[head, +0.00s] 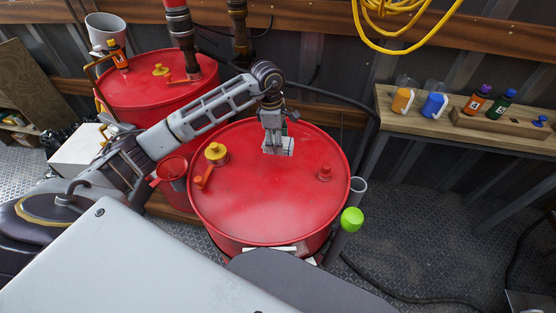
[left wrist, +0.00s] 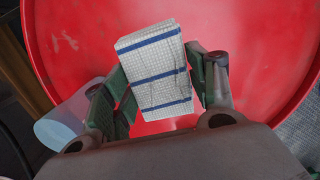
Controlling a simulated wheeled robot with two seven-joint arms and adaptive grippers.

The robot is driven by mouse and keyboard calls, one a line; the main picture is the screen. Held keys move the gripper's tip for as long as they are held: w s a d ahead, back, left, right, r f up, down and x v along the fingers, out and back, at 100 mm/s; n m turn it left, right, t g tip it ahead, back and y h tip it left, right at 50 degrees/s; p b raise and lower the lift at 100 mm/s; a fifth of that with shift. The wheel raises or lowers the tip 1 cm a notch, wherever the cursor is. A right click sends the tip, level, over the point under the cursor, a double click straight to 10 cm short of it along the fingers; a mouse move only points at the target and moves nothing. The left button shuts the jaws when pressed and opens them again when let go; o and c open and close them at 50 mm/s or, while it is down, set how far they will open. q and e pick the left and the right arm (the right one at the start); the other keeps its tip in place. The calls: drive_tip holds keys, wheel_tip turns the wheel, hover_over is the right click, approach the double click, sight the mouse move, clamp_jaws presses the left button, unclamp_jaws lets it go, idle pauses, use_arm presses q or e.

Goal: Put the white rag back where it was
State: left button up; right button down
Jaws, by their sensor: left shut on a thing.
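The white rag (left wrist: 153,62) is a folded white cloth with a fine grid and blue stripes. In the left wrist view it sits between the green-padded fingers of my left gripper (left wrist: 158,80), which is shut on it. In the head view my left gripper (head: 278,143) points down over the far part of the front red drum's lid (head: 262,190). The rag is small and hard to tell from the fingers there. I cannot tell whether it touches the lid. My right gripper is not in view.
A second red drum (head: 140,88) stands behind left. A wooden bench (head: 425,116) with bottles and mugs is at right.

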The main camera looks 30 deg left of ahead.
use_arm(q)
hover_over(279, 165)
drive_tip(key=f, duration=0.4)
drive_tip(key=shift+a+f, duration=0.1)
drive_tip(key=shift+a, duration=0.15)
drive_tip(key=shift+f, duration=0.4)
drive_tip(key=shift+f+p, duration=0.5)
drive_tip(key=shift+f, duration=1.25)
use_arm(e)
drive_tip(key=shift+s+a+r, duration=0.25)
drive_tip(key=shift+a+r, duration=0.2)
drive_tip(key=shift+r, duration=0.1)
use_arm(q)
drive_tip(key=shift+f, duration=0.2)
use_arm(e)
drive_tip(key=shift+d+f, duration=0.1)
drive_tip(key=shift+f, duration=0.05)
use_arm(q)
drive_tip(key=o, duration=1)
